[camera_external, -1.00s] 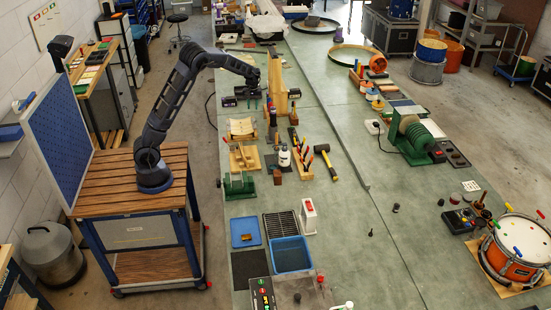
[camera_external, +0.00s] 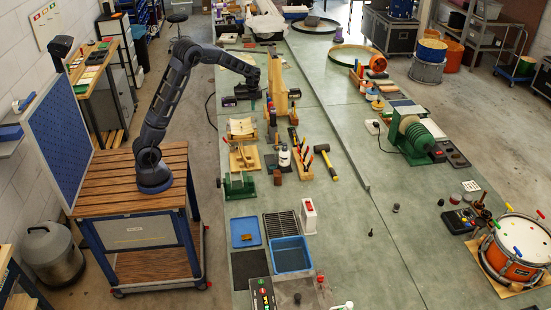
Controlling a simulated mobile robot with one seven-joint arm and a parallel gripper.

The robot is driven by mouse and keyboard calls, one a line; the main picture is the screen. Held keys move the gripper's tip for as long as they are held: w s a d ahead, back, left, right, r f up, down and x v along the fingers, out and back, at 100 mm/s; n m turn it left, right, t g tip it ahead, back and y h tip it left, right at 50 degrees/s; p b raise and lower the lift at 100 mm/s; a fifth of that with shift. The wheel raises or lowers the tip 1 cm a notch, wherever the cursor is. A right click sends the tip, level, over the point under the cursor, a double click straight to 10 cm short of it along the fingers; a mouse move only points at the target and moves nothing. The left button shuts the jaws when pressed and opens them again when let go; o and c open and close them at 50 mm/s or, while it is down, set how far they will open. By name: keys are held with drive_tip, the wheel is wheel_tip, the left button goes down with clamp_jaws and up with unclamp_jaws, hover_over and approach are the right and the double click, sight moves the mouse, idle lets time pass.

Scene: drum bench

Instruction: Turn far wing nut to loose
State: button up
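My gripper (camera_external: 253,88) hangs at the end of my arm over the far left part of the bench. It is small and dark here, and I cannot tell whether its fingers are open or shut. An upright wooden stand (camera_external: 280,88) is just to its right. Dark low blocks (camera_external: 230,101) lie just to its left.
The green bench (camera_external: 345,215) has a clear middle strip. A green winding machine (camera_external: 412,138) stands to the right. A blue tray (camera_external: 290,255) is at the near end.

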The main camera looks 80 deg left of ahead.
sight(254, 122)
wheel_tip(254, 122, down, 10)
drive_tip(key=shift+f, duration=0.2)
idle(0.4)
clamp_jaws()
